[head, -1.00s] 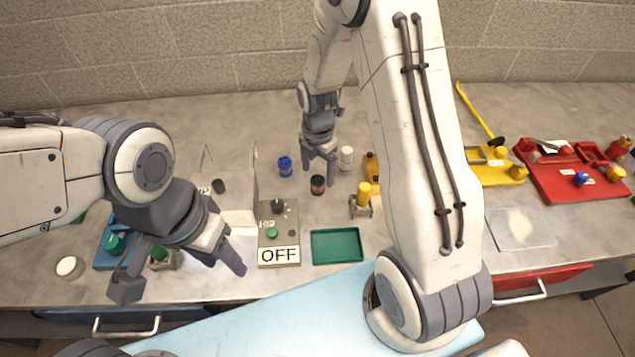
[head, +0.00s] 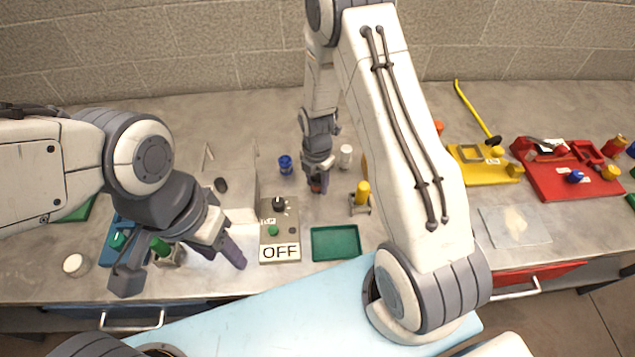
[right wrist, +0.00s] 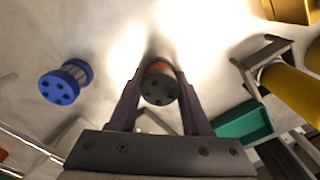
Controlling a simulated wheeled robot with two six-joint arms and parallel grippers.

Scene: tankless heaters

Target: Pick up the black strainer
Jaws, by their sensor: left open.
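The black strainer (right wrist: 160,88) is a short round piece with holes in its dark end and an orange-red band. It sits between the two fingers of my right gripper (right wrist: 161,92), close to both; whether they press on it I cannot tell. In the head view my right gripper (head: 319,182) is down at the table, and its fingers hide most of the strainer (head: 316,188).
A blue strainer (head: 285,165) and a white one (head: 346,156) stand nearby. A green tray (head: 336,243) and an OFF control box (head: 280,228) lie in front. A yellow valve piece (head: 362,193) is close on the right. Red (head: 565,185) and yellow trays lie farther right.

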